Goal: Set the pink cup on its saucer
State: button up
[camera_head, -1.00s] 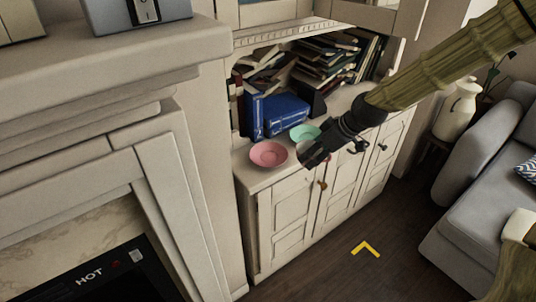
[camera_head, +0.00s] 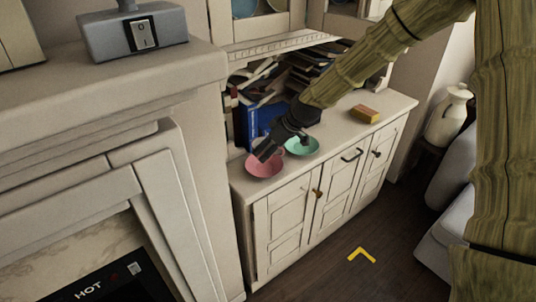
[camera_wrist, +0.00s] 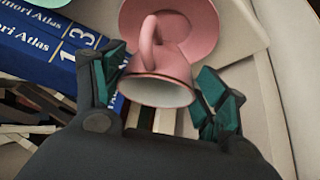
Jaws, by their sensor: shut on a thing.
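The pink cup (camera_wrist: 172,62) is between the two fingers of my gripper (camera_wrist: 163,80) in the wrist view, with its open rim toward the camera and its handle at the top of the picture. The gripper is shut on it. The pink saucer (camera_wrist: 195,12) shows just beyond the cup in the wrist view. In the head view the pink saucer (camera_head: 262,169) lies on the cabinet top, and my gripper (camera_head: 266,150) is over its back part. The cup is mostly hidden by the gripper there, and I cannot tell whether it touches the saucer.
A green saucer (camera_head: 302,147) lies just right of the pink one. Blue books (camera_head: 248,122) stand behind, and more books fill the shelf. An orange-brown block (camera_head: 365,113) lies farther right. The cabinet's front edge and the wall at left are close to the pink saucer.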

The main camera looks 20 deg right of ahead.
jog(key=shift+f+p, duration=0.4)
jog(key=shift+f, duration=1.3)
jog(key=shift+f, duration=0.35)
jog(key=o, duration=1.1)
jog(key=shift+c, duration=0.2)
jog(key=shift+r, duration=0.1)
jog(key=shift+r, duration=0.35)
jog(key=b+v, duration=0.1)
jog(key=v, duration=1)
jog(key=shift+s+r, duration=0.2)
jog(key=shift+r, duration=0.1)
